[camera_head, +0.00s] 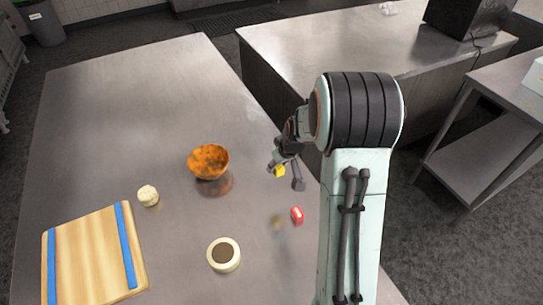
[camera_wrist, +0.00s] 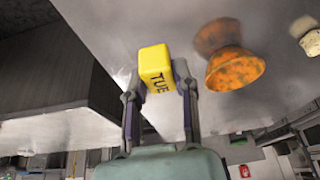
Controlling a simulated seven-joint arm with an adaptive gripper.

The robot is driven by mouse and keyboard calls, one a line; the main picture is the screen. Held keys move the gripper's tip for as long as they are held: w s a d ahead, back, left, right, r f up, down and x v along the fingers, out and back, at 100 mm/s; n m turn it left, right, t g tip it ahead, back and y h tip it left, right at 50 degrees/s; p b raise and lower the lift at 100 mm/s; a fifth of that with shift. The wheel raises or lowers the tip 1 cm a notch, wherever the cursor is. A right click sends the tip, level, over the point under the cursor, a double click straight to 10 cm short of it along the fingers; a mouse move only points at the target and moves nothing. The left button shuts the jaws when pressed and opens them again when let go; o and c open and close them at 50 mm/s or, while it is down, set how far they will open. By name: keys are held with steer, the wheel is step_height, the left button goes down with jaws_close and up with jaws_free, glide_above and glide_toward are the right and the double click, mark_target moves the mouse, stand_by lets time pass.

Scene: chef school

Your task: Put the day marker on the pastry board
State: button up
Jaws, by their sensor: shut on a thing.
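The day marker is a small yellow block (camera_wrist: 158,66) with "TUE" in black, seen in the wrist view between my fingertips. It also shows in the head view (camera_head: 280,170) as a small yellow spot. My gripper (camera_head: 287,172) is shut on it and holds it above the table, to the right of the orange bowl. The pastry board (camera_head: 88,262) is a light wooden board with two blue strips, lying at the front left of the table, well apart from my gripper.
An orange bowl (camera_head: 208,161) stands between my gripper and the board side. The table's far part is clear.

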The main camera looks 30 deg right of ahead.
steer(key=shift+s+a+r, duration=0.25)
steer(key=shift+s+r, duration=0.05)
steer(key=shift+s, duration=0.4)
steer(key=shift+s+a+n, duration=0.1)
steer(key=shift+n, duration=0.3)
steer(key=s+a+r+n+g+y, duration=0.15)
steer(key=a+n+y, duration=0.25)
steer(key=a+n, duration=1.3)
steer(key=s+a+g, duration=0.2)
steer(key=s+a, duration=0.3)
steer(key=a, duration=0.6)
steer(key=s+a+g, duration=0.1)
steer(key=s+a, duration=0.3)
steer(key=a, duration=0.7)
glide_above(98, 276)
steer(key=d, duration=0.2)
steer(key=shift+m, duration=0.3)
steer(key=f, duration=0.8)
steer(key=shift+s+a+f, duration=0.1)
steer(key=shift+s, duration=0.3)
steer(key=shift+w+a+f, duration=0.15)
steer(key=shift+f, duration=0.1)
steer(key=shift+w+a+f, duration=0.1)
steer(key=shift+f, duration=0.8)
steer(key=shift+w+a+f, duration=0.1)
steer(key=shift+f, duration=0.75)
